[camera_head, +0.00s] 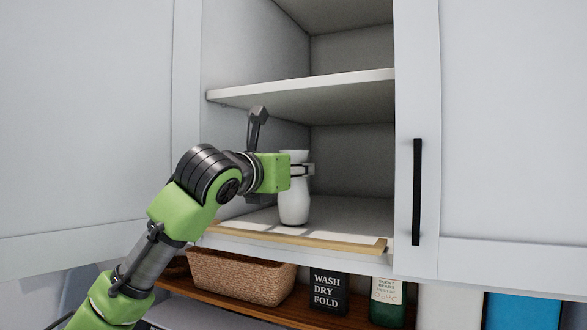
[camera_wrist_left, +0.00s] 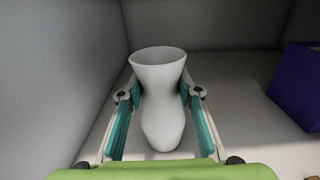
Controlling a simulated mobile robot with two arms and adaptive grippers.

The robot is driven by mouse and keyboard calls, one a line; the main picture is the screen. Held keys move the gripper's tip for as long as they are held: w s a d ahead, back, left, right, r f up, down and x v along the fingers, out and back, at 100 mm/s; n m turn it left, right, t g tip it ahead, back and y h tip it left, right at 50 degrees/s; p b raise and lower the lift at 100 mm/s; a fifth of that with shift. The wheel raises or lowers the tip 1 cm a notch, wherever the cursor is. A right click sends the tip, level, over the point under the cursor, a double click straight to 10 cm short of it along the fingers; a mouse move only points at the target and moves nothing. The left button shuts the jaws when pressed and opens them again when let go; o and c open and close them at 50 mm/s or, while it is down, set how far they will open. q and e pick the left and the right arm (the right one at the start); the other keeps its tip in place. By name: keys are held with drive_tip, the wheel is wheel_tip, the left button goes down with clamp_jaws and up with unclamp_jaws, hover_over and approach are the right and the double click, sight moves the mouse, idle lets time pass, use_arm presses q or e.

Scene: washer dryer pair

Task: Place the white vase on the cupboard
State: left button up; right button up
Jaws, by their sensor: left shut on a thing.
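The white vase (camera_head: 294,203) is upright inside the open cupboard (camera_head: 360,212), at its lowest visible shelf in the head view. Its base appears to be at the shelf surface; I cannot tell whether it touches. My left gripper (camera_head: 303,170) reaches in from the left and is shut around the vase's upper part. In the left wrist view the vase (camera_wrist_left: 160,100) stands between the two teal-padded fingers of the left gripper (camera_wrist_left: 160,120), with its open rim facing up. My right gripper is not in view.
A middle shelf (camera_head: 310,95) spans above the arm. A cupboard door with a black handle (camera_head: 417,190) stands at right. A dark purple box (camera_wrist_left: 298,85) sits to the vase's right in the wrist view. Below are a wicker basket (camera_head: 240,277) and a black box (camera_head: 328,291).

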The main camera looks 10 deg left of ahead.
use_arm(q)
drive_tip(key=o, duration=1)
drive_tip(key=shift+d+f, duration=0.1)
drive_tip(key=shift+f, duration=0.05)
drive_tip(key=o, duration=0.4)
drive_tip(key=shift+c, duration=0.2)
drive_tip(key=s+a+b, duration=0.2)
drive_tip(key=s+b, duration=0.3)
drive_tip(key=s, duration=0.7)
drive_tip(key=shift+a+r, duration=0.2)
